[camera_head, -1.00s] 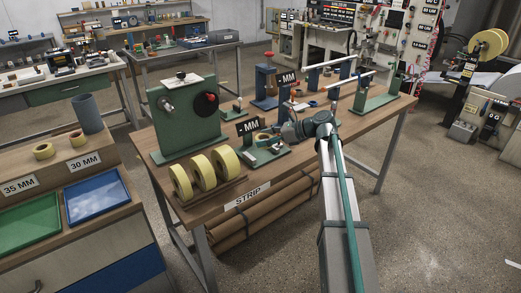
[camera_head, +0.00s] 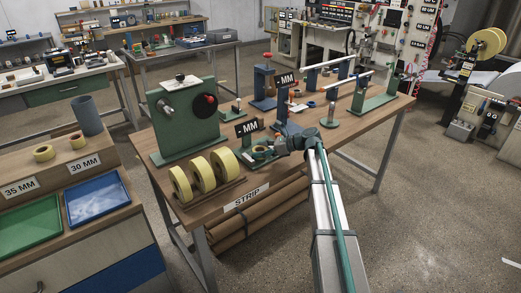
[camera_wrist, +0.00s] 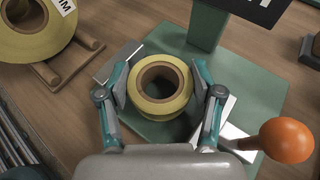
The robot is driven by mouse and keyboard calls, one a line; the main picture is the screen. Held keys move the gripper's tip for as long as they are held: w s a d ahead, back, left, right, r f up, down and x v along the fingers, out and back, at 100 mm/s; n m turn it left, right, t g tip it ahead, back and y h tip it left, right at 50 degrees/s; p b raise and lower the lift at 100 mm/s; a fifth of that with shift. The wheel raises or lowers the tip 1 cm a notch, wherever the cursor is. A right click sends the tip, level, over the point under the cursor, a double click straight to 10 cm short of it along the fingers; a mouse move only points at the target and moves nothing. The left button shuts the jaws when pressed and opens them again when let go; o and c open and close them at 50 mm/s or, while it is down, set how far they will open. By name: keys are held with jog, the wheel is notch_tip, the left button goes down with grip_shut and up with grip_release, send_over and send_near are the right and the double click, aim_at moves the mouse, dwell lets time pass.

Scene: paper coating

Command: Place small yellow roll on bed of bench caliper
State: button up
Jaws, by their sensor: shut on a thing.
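The small yellow roll (camera_wrist: 161,84), with a brown core, sits between the fingers of my gripper (camera_wrist: 160,86) in the wrist view. My gripper is shut on its sides. The bench caliper has a green base (camera_wrist: 260,95) and silver metal jaws; its bare metal shows at the lower right (camera_wrist: 238,146). The roll is over the caliper's bed; whether it touches the bed is hard to tell. In the head view my gripper (camera_head: 268,149) is at the caliper, whose dark display (camera_head: 246,128) reads MM. The roll (camera_head: 260,152) is partly hidden there.
Large yellow rolls (camera_head: 203,174) stand in a wooden rack just left of the caliper. An orange knob (camera_wrist: 286,140) sits at the right in the wrist view. A green machine (camera_head: 185,120) stands behind the rack. Blue and green stands occupy the bench's right side.

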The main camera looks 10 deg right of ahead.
jog(key=shift+f, duration=0.15)
jog(key=o, duration=0.9)
jog(key=shift+c, duration=0.2)
jog(key=b+v, duration=0.1)
jog(key=v, duration=1.1)
jog(key=shift+b, duration=0.3)
